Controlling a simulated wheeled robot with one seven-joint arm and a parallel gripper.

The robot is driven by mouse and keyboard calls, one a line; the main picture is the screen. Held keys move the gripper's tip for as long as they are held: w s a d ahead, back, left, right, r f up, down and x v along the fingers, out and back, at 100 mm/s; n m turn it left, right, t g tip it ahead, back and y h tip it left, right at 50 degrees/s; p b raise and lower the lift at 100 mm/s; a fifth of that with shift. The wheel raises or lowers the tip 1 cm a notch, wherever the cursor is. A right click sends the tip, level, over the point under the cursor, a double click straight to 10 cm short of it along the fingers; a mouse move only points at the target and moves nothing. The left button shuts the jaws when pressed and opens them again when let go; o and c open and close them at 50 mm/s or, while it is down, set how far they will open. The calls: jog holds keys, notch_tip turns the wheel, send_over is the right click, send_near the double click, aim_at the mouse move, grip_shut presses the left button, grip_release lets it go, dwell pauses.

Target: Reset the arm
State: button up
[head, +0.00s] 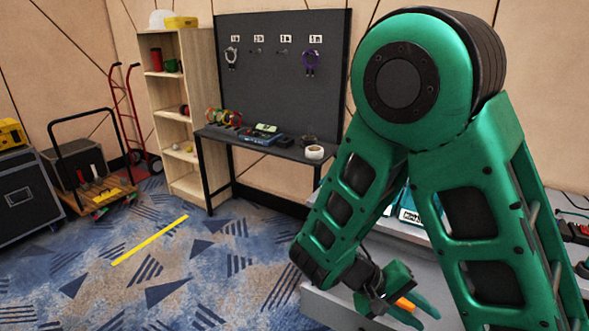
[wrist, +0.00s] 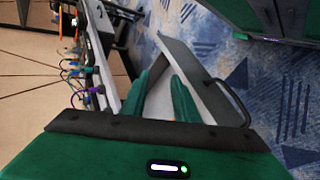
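My arm is green with dark joints and fills the right of the head view, folded with its elbow high and its forearm pointing down. My gripper (head: 416,311) hangs low over a grey bench or drawer unit. A small orange patch (head: 404,303) shows at the fingers; I cannot tell what it belongs to. In the wrist view the two green fingers of my gripper (wrist: 168,85) stand apart, with only a grey surface seen between them. Beyond them is a grey drawer-like front (wrist: 204,80) with a dark handle (wrist: 234,104).
The grey bench (head: 350,290) lies close below my forearm. A black table with a pegboard (head: 283,85), a wooden shelf (head: 185,100), a red hand truck (head: 130,110) and a black case (head: 22,200) stand farther back. The patterned carpet in the middle left is clear around a yellow strip (head: 150,240).

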jog(key=s+d+r+m+t+y, duration=0.1)
jog(key=s+d+r+m+y, duration=0.5)
jog(key=s+d+r+y, duration=0.4)
jog(key=shift+s+d+r+m+t, duration=0.3)
jog(key=shift+s+d+r, duration=1.35)
jog(key=shift+r, duration=0.3)
jog(key=shift+w+f, duration=0.25)
jog(key=shift+w, duration=0.4)
